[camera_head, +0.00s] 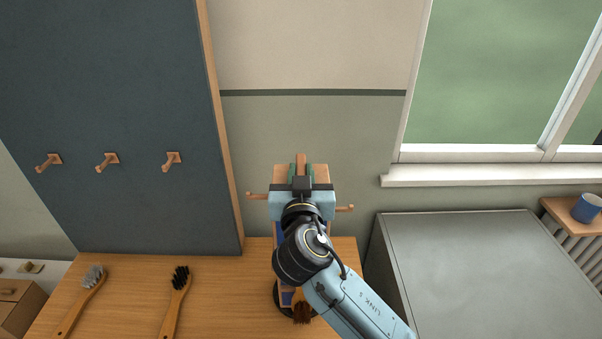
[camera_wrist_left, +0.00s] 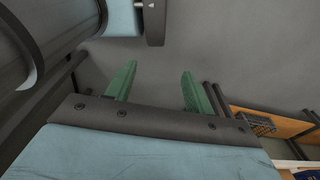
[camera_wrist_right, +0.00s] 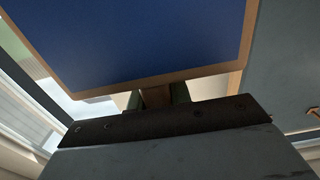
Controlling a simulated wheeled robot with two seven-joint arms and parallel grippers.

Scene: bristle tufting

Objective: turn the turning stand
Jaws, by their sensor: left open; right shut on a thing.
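The turning stand (camera_head: 315,174) stands at the back of the wooden bench, mostly hidden behind my right gripper and forearm. A wooden peg sticks out on its left, another on its right. My right gripper (camera_head: 301,168) is shut on a wooden part at the stand's top. In the right wrist view, the stand's blue wood-framed panel (camera_wrist_right: 150,40) fills the upper middle, and a short wooden piece (camera_wrist_right: 157,97) sits between the green fingers. My left gripper (camera_wrist_left: 155,85) is open and empty in its wrist view, away from the stand and outside the head view.
A grey-bristled brush (camera_head: 82,295) and a black-bristled brush (camera_head: 174,300) lie on the bench (camera_head: 225,295) at left. A dark board (camera_head: 110,100) with wooden pegs stands behind. A grey cabinet (camera_head: 470,260) is at right.

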